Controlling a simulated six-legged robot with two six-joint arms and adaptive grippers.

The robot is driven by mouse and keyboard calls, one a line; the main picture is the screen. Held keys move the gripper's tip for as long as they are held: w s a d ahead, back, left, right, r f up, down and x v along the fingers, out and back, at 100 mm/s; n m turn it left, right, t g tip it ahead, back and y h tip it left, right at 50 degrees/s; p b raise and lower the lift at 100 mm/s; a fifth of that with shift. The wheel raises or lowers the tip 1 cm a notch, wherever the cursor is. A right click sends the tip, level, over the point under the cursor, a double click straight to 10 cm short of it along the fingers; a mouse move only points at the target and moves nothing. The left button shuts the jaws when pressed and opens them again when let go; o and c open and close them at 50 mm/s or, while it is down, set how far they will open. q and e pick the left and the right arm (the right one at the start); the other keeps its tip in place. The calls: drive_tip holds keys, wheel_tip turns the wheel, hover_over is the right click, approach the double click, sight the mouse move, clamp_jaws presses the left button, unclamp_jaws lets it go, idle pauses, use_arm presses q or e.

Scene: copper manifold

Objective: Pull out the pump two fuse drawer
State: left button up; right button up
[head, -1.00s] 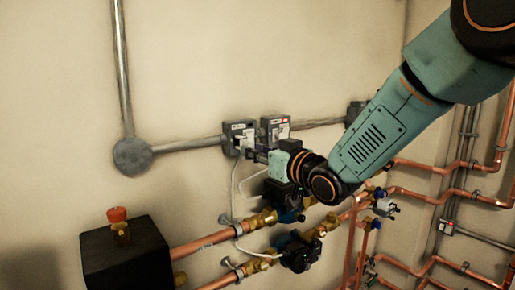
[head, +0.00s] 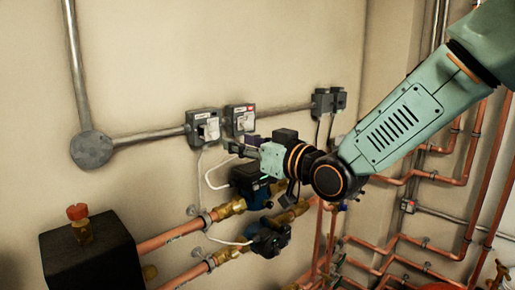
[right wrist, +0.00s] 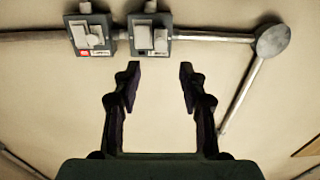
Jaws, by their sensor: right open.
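Two grey fuse boxes with pale fronts are on the wall. The left box (head: 203,127) is closer to the round junction box; the right box (head: 240,118) has a red mark. In the right wrist view they appear flipped: the red-marked box (right wrist: 90,35) at left, the other (right wrist: 150,36) at right. Their labels are too small to read, so I cannot tell which is pump two. My right gripper (head: 234,149) is open and empty, just below the boxes. In the right wrist view its fingers (right wrist: 158,75) are apart, with bare wall between. My left gripper is not in view.
Conduit (head: 150,138) runs to a round junction box (head: 91,149). Pumps (head: 268,237) with brass fittings and copper pipes lie below the gripper, with white cables (head: 203,170) near. A dark box (head: 90,258) stands at lower left. More grey boxes (head: 320,103) are to the right.

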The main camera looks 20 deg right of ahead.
drive_tip(key=v, duration=0.4)
drive_tip(key=shift+s, duration=0.2)
drive_tip(key=shift+w+a+f, duration=0.1)
drive_tip(key=shift+w, duration=0.05)
idle(0.3)
